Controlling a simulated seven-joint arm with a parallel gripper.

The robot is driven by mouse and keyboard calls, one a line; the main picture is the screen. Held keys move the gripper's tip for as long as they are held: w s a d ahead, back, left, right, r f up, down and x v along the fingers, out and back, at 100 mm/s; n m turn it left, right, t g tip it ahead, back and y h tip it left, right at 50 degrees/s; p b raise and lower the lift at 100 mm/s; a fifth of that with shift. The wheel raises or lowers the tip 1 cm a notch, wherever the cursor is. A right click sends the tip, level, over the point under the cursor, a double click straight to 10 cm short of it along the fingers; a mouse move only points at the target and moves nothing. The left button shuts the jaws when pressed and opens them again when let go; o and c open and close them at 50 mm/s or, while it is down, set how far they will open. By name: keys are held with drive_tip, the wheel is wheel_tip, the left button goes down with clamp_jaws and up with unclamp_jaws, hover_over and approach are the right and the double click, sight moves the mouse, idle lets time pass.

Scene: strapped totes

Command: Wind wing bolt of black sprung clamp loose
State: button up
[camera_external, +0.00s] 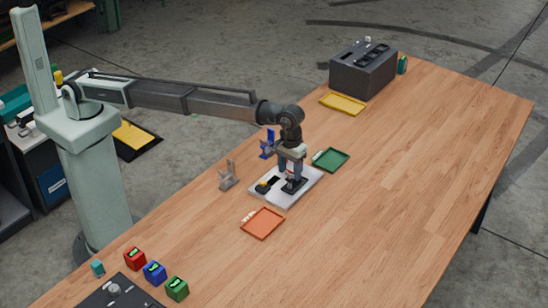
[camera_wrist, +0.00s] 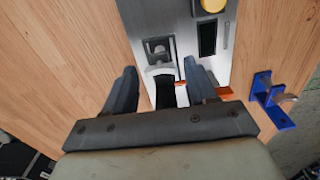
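A pale metal plate (camera_external: 283,202) lies on the wooden table and carries dark fittings. My gripper (camera_external: 290,172) points down over its right part, close above a black fitting (camera_external: 293,186) that looks like the clamp. In the wrist view, my gripper (camera_wrist: 160,70) has its two fingers spread apart, one on each side of a black and grey fitting (camera_wrist: 160,52) on the plate (camera_wrist: 180,22). No contact with the fingers is visible. The wing bolt cannot be made out. A yellow knob (camera_wrist: 212,5) and a black slot (camera_wrist: 207,38) sit beside the fitting.
A blue bracket (camera_external: 267,145) and a grey bracket (camera_external: 228,176) stand beside the plate. An orange tray (camera_external: 263,223), a green tray (camera_external: 331,160) and a yellow tray (camera_external: 343,103) lie around. A dark box (camera_external: 363,72) stands far back. The table's right side is clear.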

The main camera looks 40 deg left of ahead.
drive_tip(key=shift+o, duration=0.5)
wheel_tip(320, 180, up, 14)
idle(0.4)
drive_tip(key=shift+w+f, duration=0.1)
drive_tip(key=shift+f, duration=0.05)
idle(0.3)
